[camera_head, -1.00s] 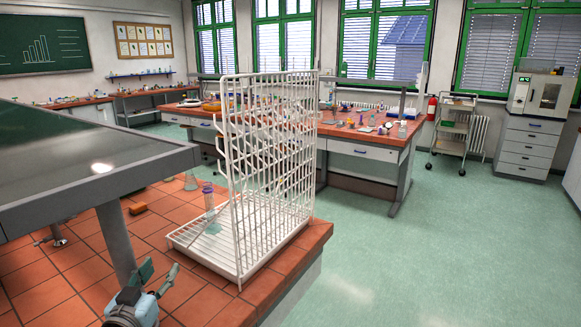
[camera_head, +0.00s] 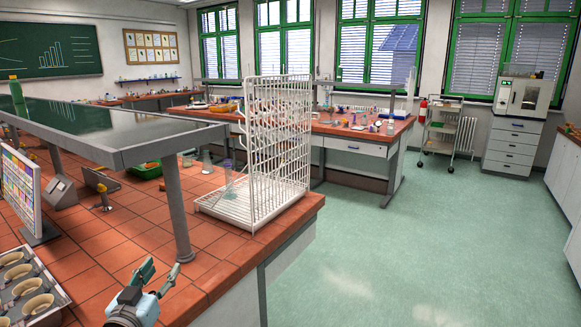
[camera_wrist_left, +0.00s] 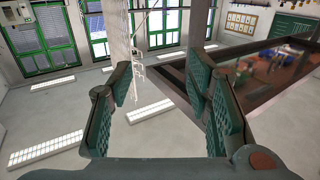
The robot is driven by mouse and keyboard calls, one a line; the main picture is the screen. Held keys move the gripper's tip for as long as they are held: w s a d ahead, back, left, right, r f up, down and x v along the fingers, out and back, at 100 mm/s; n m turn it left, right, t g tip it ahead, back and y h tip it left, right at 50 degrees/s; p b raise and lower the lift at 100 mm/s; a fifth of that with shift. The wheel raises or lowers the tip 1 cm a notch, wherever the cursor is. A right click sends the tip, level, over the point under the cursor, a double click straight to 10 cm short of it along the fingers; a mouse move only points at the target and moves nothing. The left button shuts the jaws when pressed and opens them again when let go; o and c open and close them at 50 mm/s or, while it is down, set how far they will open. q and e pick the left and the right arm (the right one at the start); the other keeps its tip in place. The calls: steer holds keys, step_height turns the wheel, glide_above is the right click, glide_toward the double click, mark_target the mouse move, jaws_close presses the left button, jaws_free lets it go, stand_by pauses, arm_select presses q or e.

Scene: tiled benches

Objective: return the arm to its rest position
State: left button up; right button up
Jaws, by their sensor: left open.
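My left gripper (camera_head: 158,277) is at the bottom of the head view, in front of the tiled bench (camera_head: 205,262). Its jaws are open and nothing is between them. In the left wrist view its two green-padded fingers (camera_wrist_left: 165,100) stand wide apart, with the room, windows and a shelf behind them. My right gripper is not in view.
A white wire drying rack (camera_head: 277,150) stands at the bench's right end, with a clear cylinder in it. A raised shelf (camera_head: 110,135) on a grey post (camera_head: 178,210) overhangs the bench near my left gripper. Floor on the right (camera_head: 400,240) is free.

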arm_select(q)
steer(key=s+a+f+g+y, duration=0.1)
steer(key=s+f+g, duration=0.3)
steer(key=f, duration=0.9)
steer(key=s+f+n+g, duration=0.1)
steer(key=s+f+g, duration=0.1)
steer(key=s+f, duration=0.75)
steer(key=s+a+f+g+y, duration=0.1)
steer(key=s+f+g, duration=0.15)
steer(key=f, duration=1.25)
steer(key=s+d+f+g, duration=0.1)
steer(key=s+f, duration=0.5)
steer(key=s, duration=0.6)
steer(key=s+d+f+g, duration=0.2)
steer(key=s+f+g, duration=0.2)
steer(key=s, duration=0.9)
steer(key=s+d+f+g, duration=0.1)
steer(key=s+f+g, duration=0.2)
steer(key=s+f, duration=0.5)
steer(key=s, duration=0.5)
steer(key=shift+s+d+f+m, duration=0.15)
steer(key=shift+d+f+m, duration=0.1)
steer(key=shift+d+m, duration=0.15)
